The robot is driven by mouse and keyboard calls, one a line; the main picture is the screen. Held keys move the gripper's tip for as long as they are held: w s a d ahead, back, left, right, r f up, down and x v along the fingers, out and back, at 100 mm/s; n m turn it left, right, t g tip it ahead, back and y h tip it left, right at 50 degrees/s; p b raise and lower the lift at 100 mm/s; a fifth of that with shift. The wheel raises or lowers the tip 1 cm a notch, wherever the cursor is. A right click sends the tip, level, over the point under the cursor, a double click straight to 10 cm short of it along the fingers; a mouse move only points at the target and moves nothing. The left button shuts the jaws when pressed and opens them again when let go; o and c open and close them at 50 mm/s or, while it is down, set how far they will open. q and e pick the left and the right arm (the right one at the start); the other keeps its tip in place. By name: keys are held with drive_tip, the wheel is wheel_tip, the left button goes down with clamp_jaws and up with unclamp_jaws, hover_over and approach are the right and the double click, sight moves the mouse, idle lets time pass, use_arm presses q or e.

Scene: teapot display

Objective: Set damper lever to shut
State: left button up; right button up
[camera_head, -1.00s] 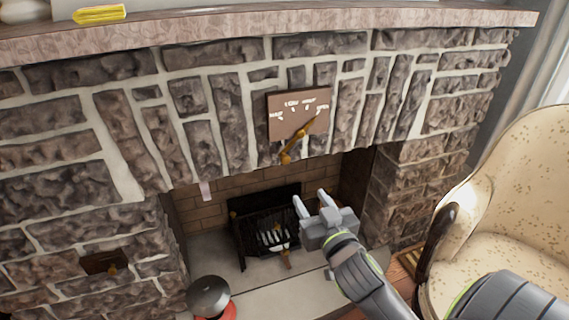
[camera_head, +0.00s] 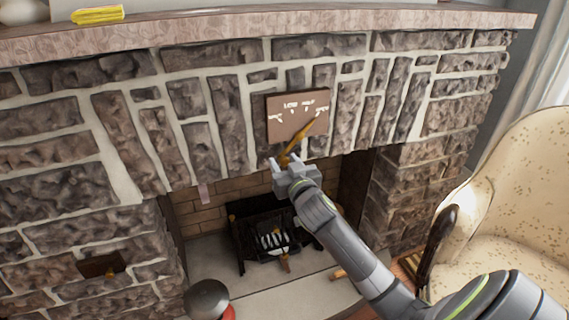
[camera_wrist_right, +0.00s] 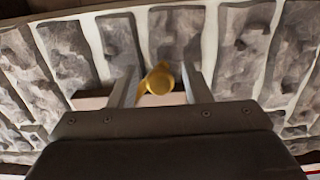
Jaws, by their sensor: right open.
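The damper lever (camera_head: 300,138) is a brass-coloured bar on a brown plate (camera_head: 285,108) with white markings, set in the stone chimney front. The lever slants from upper right down to its knob at lower left. My right gripper (camera_head: 283,164) is open at the lever's lower end. The plate's writing is too small to read surely. My left gripper is not in view.
Below is the firebox with a black grate (camera_head: 268,235). A dark round-topped object (camera_head: 207,298) stands on the hearth. A cream armchair (camera_head: 520,190) is at the right. A yellow object (camera_head: 97,14) lies on the mantel (camera_head: 200,30).

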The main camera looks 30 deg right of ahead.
drive_tip(key=shift+w, duration=0.25)
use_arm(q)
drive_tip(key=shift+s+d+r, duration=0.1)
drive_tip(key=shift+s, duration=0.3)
use_arm(e)
drive_tip(key=shift+c, duration=0.4)
